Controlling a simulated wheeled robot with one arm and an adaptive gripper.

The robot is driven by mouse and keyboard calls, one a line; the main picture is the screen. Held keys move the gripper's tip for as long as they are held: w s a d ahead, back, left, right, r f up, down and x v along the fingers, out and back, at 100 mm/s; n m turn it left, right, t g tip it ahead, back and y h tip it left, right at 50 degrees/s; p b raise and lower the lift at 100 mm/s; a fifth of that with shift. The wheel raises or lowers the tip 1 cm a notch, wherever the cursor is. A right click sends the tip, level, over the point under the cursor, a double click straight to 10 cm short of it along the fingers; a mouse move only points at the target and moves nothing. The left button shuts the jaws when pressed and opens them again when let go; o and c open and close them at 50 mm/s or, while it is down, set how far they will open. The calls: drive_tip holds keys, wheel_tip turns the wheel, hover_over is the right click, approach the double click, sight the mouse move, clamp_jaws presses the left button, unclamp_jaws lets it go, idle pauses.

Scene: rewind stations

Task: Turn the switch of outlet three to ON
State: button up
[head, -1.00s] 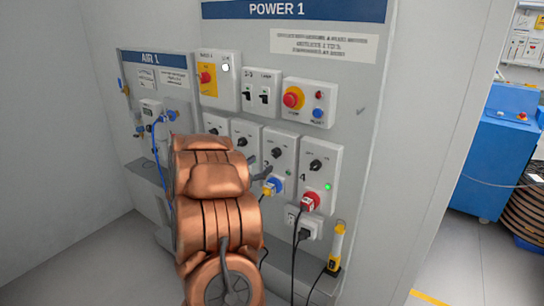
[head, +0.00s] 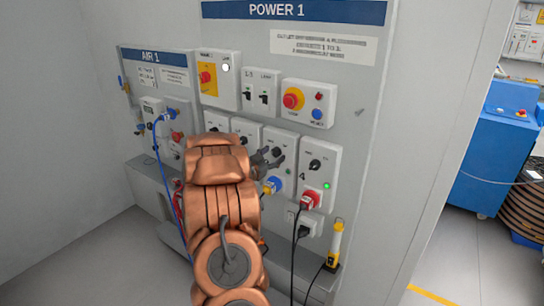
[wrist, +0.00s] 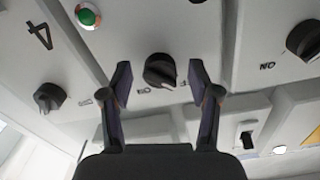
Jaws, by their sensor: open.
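Outlet three's switch is a black rotary knob. In the head view it (head: 276,152) is partly covered by my gripper (head: 266,158). In the wrist view, which is upside down, the knob (wrist: 160,70) lies between the two fingertips of my open gripper (wrist: 160,80). The fingers flank it with gaps on both sides; I cannot tell how near they are in depth. An inverted ON label shows just below the knob in the wrist view. The knob's light mark points toward the lower edge of that picture. Outlet three's blue plug (head: 272,185) sits below.
Outlet four (head: 319,175) is to the right, with a red plug (head: 310,200) and a lit green lamp (head: 327,186). Its knob (wrist: 48,97) is left in the wrist view. An emergency-stop box (head: 309,103) and a two-switch box (head: 262,91) are above.

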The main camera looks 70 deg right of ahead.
drive_tip(key=shift+c, duration=0.2)
drive_tip(key=c, duration=1.1)
